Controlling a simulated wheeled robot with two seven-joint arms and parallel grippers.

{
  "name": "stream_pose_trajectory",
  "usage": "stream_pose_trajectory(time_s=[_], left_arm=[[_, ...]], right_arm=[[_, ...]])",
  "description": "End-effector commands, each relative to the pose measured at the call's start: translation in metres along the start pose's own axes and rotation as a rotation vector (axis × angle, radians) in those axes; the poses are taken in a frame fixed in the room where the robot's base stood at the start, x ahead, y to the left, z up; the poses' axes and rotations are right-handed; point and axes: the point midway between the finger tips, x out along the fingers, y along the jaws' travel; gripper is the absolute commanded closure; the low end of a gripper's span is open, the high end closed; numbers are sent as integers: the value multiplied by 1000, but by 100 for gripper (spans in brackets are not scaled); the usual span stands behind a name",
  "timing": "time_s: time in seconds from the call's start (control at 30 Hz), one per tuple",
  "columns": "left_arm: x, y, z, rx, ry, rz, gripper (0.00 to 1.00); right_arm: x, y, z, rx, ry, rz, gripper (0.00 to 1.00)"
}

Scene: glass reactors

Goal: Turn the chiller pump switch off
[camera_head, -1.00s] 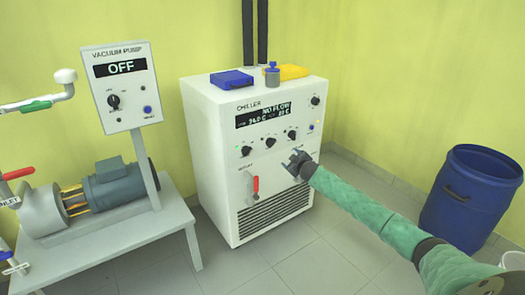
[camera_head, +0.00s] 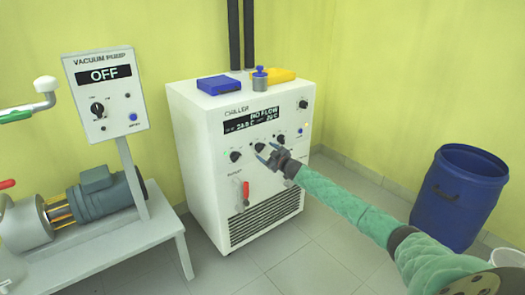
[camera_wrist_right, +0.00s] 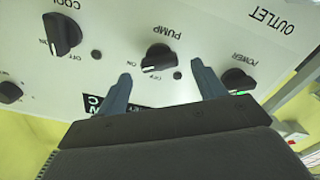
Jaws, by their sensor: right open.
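The white chiller (camera_head: 203,135) stands against the wall in the head view, its display (camera_head: 252,119) reading NO FLOW. The pump switch (camera_wrist_right: 158,58) is a black knob on its panel, shown upside down in the right wrist view. Its white mark is at the lower left, near the ON label. My right gripper (camera_head: 266,153) is open and empty at the panel. In the wrist view, its fingertips (camera_wrist_right: 160,74) straddle the pump knob's position, one on each side; contact is not visible. My left gripper is out of view.
The power knob (camera_wrist_right: 237,80), with a green light, and the cool knob (camera_wrist_right: 62,34) flank the pump knob. A red-handled valve (camera_head: 244,190) is below. The vacuum pump box (camera_head: 104,94) stands left; a blue barrel (camera_head: 455,200) stands right.

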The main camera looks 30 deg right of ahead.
Motion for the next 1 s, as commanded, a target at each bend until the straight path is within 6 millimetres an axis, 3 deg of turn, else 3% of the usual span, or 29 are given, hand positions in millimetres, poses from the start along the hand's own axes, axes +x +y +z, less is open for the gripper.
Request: stream_pose_trajectory(time_s=[0.3,0.77,1.0], left_arm=[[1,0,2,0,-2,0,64],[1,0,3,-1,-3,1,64],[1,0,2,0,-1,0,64]], right_arm=[[28,1,-1,0,0,1,31],[35,0,-1,0,0,0,31],[35,0,0,-1,0,0,74]])
